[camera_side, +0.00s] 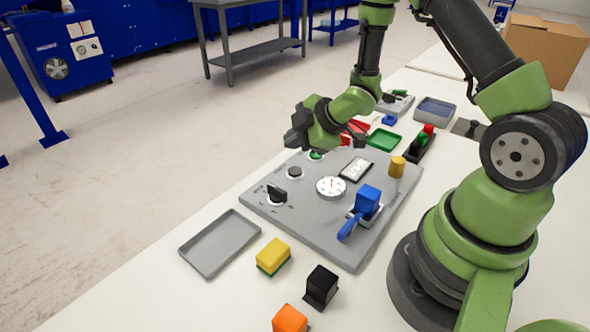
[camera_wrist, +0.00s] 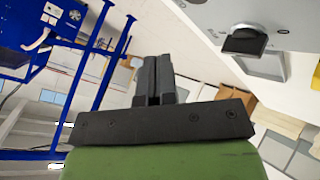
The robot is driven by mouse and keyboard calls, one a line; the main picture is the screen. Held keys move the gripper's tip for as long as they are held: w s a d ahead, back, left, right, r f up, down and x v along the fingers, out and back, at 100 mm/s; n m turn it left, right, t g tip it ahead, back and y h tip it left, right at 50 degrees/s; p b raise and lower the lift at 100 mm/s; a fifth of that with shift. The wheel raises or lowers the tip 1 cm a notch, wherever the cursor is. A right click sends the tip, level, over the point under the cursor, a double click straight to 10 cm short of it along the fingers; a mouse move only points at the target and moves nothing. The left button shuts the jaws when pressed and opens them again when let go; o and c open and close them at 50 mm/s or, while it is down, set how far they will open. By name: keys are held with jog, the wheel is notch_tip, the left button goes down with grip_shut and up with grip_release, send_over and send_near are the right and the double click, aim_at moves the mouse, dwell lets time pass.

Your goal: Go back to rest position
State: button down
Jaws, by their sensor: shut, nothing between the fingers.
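My gripper (camera_side: 297,133) is above the far left part of the grey control panel in the side view, turned sideways and pointing left. In the wrist view its two dark fingers (camera_wrist: 154,82) are together with nothing between them. The grey panel (camera_side: 318,228) lies on the white table and carries a round white gauge (camera_side: 331,187), a black rotary knob (camera_side: 277,195), a small display (camera_side: 356,169), a yellow cylinder (camera_side: 397,167) and a blue lever block (camera_side: 367,202). A black knob (camera_wrist: 245,40) also shows at the upper right of the wrist view. My gripper appears clear of the panel.
In front are an empty grey tray (camera_side: 220,244), a yellow and green sponge-like block (camera_side: 273,256), a black block (camera_side: 321,286) and an orange block (camera_side: 290,319). Behind are a green tray (camera_side: 384,140), a blue-grey tray (camera_side: 434,111) and a cardboard box (camera_side: 546,47). Air left of my gripper is free.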

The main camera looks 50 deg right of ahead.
jog(key=shift+r, duration=0.45)
jog(key=s+r+m+h, duration=0.2)
jog(key=s+r+m, duration=0.15)
jog(key=r, duration=0.35)
jog(key=s+r+m+h, duration=0.1)
jog(key=s+r+m, duration=0.1)
jog(key=r+m, duration=0.45)
jog(key=s+a+r+m+g+y, duration=0.1)
jog(key=s+a+r+m, duration=0.1)
jog(key=s+a+r, duration=0.2)
jog(key=s+a+r+m+y, duration=0.2)
jog(key=s+a+r+m, duration=0.1)
jog(key=s, duration=0.7)
jog(key=shift+s+a+r+g, duration=0.2)
jog(key=shift+a+r+g, duration=0.2)
jog(key=shift+a, duration=0.25)
